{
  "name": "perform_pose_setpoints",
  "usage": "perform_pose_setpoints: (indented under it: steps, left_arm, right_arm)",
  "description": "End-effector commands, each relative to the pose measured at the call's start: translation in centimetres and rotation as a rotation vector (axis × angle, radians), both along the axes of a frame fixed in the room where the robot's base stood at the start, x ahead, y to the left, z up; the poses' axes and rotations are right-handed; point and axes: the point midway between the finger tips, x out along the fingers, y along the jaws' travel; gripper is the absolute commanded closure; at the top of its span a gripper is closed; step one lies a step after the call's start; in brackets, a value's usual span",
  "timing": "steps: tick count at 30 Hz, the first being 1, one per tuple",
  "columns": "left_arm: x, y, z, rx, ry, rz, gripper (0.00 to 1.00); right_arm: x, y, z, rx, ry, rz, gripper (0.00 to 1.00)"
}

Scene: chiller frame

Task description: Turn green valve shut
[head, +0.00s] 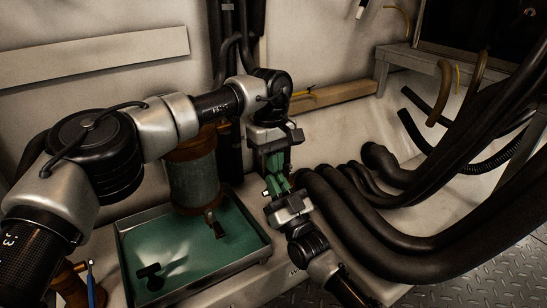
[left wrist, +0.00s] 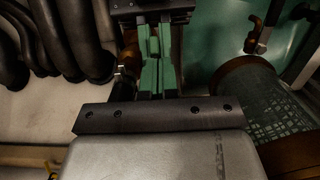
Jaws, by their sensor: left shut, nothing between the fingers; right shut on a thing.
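My left gripper (head: 272,172) points down, shut and empty, its green fingers just above my right gripper (head: 280,189). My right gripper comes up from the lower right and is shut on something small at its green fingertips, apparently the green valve. The fingers hide most of it, and I cannot make out the valve handle apart from them. In the left wrist view the green fingers of my left gripper (left wrist: 149,88) and my right gripper (left wrist: 150,40) meet closely. A brownish pipe fitting (left wrist: 128,62) with a metal ring is beside them.
A tray with a green bottom (head: 262,240) lies left of the grippers. A rusty-ended cylinder (head: 193,180) stands over it, with a dark-handled outlet (head: 215,225). Thick black hoses (head: 390,225) crowd the right side, close to my right gripper.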

Motion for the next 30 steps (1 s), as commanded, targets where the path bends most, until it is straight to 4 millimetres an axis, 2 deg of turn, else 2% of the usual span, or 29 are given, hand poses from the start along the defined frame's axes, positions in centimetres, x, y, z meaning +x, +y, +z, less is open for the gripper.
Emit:
perform_pose_setpoints:
  steps: [9,16,17,18,22,30]
  left_arm:
    - [-1.2,-0.8,-0.9,-0.001,0.002,-0.004,1.00]
    - [-1.3,-1.0,-1.1,0.000,0.006,-0.004,1.00]
    - [-1.4,-1.0,-1.1,0.001,0.007,-0.005,1.00]
    - [-1.4,-1.0,-1.2,0.002,0.007,-0.006,1.00]
    - [-1.3,-0.9,-1.1,0.002,0.004,-0.002,1.00]
    - [-1.2,-0.7,-1.0,0.002,0.001,0.001,1.00]
  right_arm:
    - [0.0,0.1,-0.2,-0.003,0.004,0.001,1.00]
    - [0.0,0.1,-0.1,-0.003,0.002,0.002,1.00]
    - [0.0,0.1,0.0,-0.002,0.001,0.002,0.88]
    - [0.0,0.1,0.0,-0.002,0.001,0.002,0.82]
    - [0.0,0.1,0.0,-0.001,0.001,0.001,0.64]
    - [-0.1,0.0,-0.1,-0.001,0.001,0.000,0.64]
